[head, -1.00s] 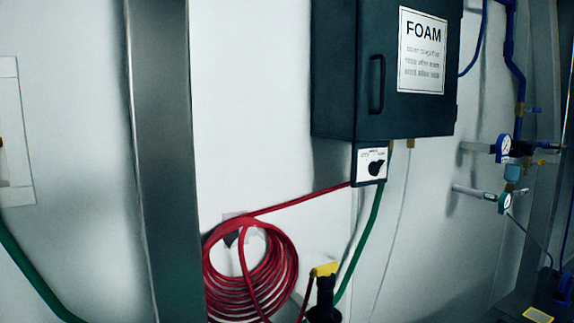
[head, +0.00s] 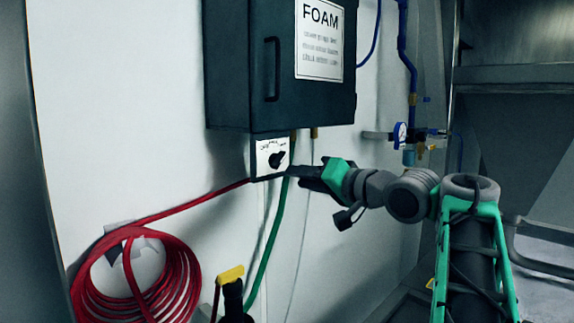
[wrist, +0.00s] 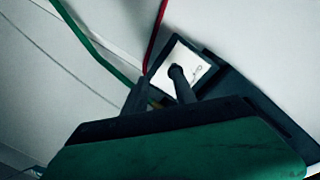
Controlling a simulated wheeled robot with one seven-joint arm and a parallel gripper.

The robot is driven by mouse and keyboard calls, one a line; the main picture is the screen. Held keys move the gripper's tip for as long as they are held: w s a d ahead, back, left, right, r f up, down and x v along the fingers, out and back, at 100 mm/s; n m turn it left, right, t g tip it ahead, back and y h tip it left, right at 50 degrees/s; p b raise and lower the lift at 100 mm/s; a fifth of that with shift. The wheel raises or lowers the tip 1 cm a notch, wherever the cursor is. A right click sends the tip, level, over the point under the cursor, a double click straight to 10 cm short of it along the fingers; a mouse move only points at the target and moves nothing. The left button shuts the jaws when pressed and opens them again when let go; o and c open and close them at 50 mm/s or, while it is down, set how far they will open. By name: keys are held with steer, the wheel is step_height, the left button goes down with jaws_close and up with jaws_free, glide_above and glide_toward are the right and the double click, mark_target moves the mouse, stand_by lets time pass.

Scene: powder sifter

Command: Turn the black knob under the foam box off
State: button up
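The black knob (head: 277,159) sits on a small white panel (head: 265,147) under the dark foam box (head: 280,95) in the head view. My gripper (head: 293,172) is just right of the knob and slightly below it, with its fingertips close to the panel's lower right edge. In the wrist view the white panel (wrist: 190,62) lies just beyond my gripper (wrist: 157,88). The two dark fingers look apart, with nothing clear between them. One finger overlaps the panel, and the knob cannot be told apart from it there. Contact with the knob cannot be told.
A red hose (head: 190,205) runs left from the panel to a coil (head: 140,285). A green hose (head: 270,240) hangs below the box, near my gripper. Blue pipes with a gauge (head: 400,134) are on the wall at right. A yellow-topped black fitting (head: 231,290) stands below.

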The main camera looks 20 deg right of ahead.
mark_target(283, 159)
steer(key=shift+y, duration=0.5)
steer(key=w+r, duration=0.1)
steer(key=w+a+r, duration=0.1)
steer(key=w, duration=0.1)
steer(key=w+r+p, duration=0.1)
steer(key=w, duration=0.1)
steer(key=shift+a, duration=0.4)
steer(key=shift+s, duration=0.1)
jaws_close()
